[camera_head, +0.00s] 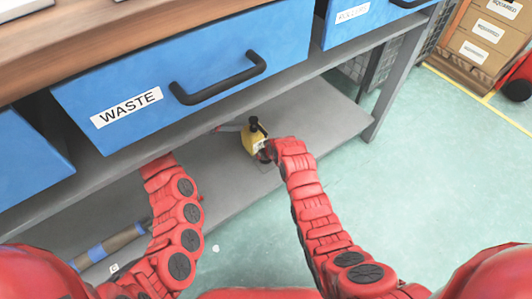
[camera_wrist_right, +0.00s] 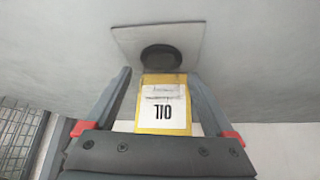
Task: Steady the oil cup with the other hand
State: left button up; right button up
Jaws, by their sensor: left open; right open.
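The oil cup (camera_head: 252,138) is yellow with a black knob on top and stands on the grey lower shelf. In the right wrist view the cup (camera_wrist_right: 162,108) shows upside down, with an "OIL" label, between the two spread fingers of my right gripper (camera_wrist_right: 160,82). In the head view my right gripper (camera_head: 262,153) is at the cup's near right side, largely covered by its own arm. My left gripper (camera_head: 238,128) is open at the cup's left side, and the drawer hides part of that arm. I cannot tell whether either gripper touches the cup.
The blue WASTE drawer (camera_head: 190,75) overhangs the shelf (camera_head: 325,115) and limits room above. A grey table leg (camera_head: 395,85) stands to the right. A brown roll with blue bands (camera_head: 110,245) lies at the lower left. The shelf right of the cup is clear.

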grip_shut()
dwell(1.0)
pick_arm(q)
jog(key=shift+a, duration=0.1)
jog(key=c, duration=0.5)
jog(key=shift+s+a+h, duration=0.1)
jog(key=shift+h, duration=0.3)
jog(key=shift+c, duration=1.1)
jog(key=shift+a+t+h, duration=0.35)
jog(key=shift+t+h, duration=0.05)
grip_shut()
jog(key=shift+s+a+r+t+h, duration=0.3)
jog(key=shift+a+r+t+h, duration=0.25)
jog(key=shift+a, duration=0.3)
jog(key=shift+s+a+r+t+h, duration=0.25)
jog(key=shift+a+r+t+h, duration=0.3)
jog(key=shift+a, duration=0.3)
